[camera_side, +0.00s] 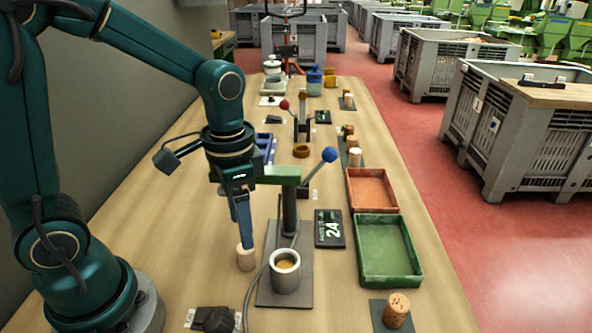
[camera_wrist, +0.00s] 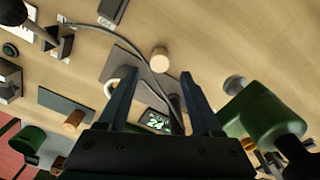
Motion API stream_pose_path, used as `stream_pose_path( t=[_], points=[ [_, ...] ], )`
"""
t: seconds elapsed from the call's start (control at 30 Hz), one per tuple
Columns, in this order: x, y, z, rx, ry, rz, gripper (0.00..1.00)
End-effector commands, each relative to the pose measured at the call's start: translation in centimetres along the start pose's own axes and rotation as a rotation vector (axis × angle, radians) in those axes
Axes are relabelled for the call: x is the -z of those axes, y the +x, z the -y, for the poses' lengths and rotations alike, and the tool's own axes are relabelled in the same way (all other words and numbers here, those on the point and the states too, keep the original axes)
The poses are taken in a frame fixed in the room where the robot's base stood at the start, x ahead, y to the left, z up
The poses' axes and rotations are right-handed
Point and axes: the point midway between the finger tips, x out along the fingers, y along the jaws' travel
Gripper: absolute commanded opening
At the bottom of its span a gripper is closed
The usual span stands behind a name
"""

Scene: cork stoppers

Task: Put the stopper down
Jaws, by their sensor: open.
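A pale cork stopper (camera_side: 245,259) stands upright on the wooden table, just left of the grey base plate (camera_side: 268,293) of a press. My gripper (camera_side: 243,243) points down directly above it, its fingertips at about the stopper's top in the side view. In the wrist view my gripper (camera_wrist: 158,76) is open, with a wide gap between the fingers. The stopper (camera_wrist: 160,59) shows there just beyond the fingertips, lined up with the gap and clear of both fingers.
A "24" display (camera_side: 329,229), a green tray (camera_side: 388,250) and an orange tray (camera_side: 372,191) lie to the right. A speckled cork (camera_side: 397,309) stands front right. A dark object (camera_side: 213,319) lies front left.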

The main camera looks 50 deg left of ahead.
Motion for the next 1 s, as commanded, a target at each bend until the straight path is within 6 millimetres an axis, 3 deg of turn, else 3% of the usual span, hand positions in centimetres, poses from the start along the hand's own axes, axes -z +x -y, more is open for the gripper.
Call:
stream_pose_path(
  t=[0.2, 0.4, 0.63, 1.0],
  points=[
    [0.1, -4.2, 0.0, 0.002, 0.0, -0.007, 0.66],
    [0.0, -6.3, 0.0, 0.0, 0.0, -0.002, 0.66],
    [-0.9, -7.5, -0.4, 0.02, -0.039, -0.062, 0.66],
    [-4.8, -8.0, -2.0, 0.076, -0.247, -0.39, 0.66]
  ],
)
